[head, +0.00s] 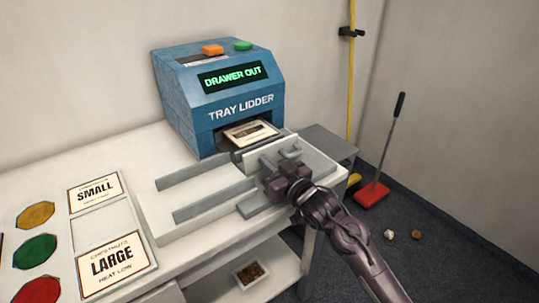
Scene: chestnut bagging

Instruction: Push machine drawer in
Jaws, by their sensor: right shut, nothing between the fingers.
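The blue tray lidder machine (222,92) stands at the back of the white table, and its screen reads "DRAWER OUT". Its drawer (310,158) extends out of the front opening toward the right. A labelled tray or lid (251,132) shows in the machine's mouth, partly inside. My right gripper (274,180) is at the front of the drawer, close to its front plate; its fingers are shut with nothing held. I cannot tell whether it touches the plate. My left gripper is not in view.
Light rails (208,197) lie on the table before the machine. Cards marked SMALL (95,194) and LARGE (115,262) and coloured discs (36,250) are at left. A small tray of chestnuts (250,274) sits on the lower shelf. A red dustpan (371,194) stands on the floor at right.

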